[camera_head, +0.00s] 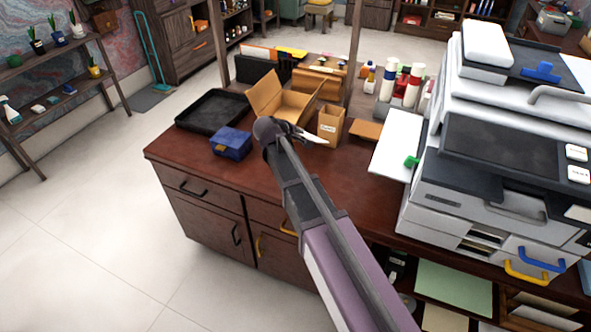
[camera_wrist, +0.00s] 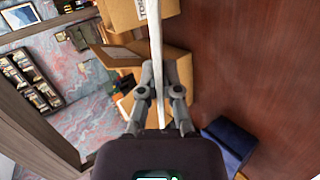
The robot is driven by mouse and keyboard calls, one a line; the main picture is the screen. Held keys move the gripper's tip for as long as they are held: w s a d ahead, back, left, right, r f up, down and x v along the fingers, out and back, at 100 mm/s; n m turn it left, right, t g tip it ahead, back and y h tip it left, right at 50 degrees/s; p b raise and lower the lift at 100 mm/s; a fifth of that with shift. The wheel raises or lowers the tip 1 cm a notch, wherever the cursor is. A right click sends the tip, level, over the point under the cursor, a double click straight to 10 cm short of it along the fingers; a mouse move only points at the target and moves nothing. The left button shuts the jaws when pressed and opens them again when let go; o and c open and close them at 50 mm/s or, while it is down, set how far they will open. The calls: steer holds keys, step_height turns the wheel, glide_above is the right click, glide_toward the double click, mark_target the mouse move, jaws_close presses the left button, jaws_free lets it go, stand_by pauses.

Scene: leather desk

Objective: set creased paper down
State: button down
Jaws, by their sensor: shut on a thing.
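My gripper (camera_head: 296,132) is at the end of my arm above the leather-brown desk (camera_head: 215,176), near the open cardboard box. It is shut on the creased paper (camera_head: 314,138), whose white tip sticks out to the right, in front of the small labelled carton. In the wrist view my gripper (camera_wrist: 158,94) pinches the paper (camera_wrist: 155,45), which shows nearly edge-on as a thin white strip. Its creases cannot be made out. Whether the paper touches the desk or the carton is unclear.
An open cardboard box (camera_head: 268,98), a small labelled carton (camera_head: 331,122), a blue box (camera_head: 230,143) and a black tray (camera_head: 198,110) surround my gripper. A large printer (camera_head: 500,150) fills the right side. Bare desk lies at the front left.

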steer(key=shift+w+a+f+n+g+y, duration=0.15)
steer(key=shift+a+f+n+y, duration=0.15)
steer(key=shift+a, duration=0.25)
steer(key=shift+s+a+f+n+g+y, duration=0.1)
steer(key=shift+a+f+g+y, duration=0.1)
steer(key=shift+a+f, duration=0.3)
step_height(320, 180, down, 10)
steer(key=b, duration=1)
steer(key=shift+r, duration=0.1)
steer(key=shift+w, duration=0.1)
steer(key=c, duration=1)
jaws_free()
steer(key=shift+o, duration=0.2)
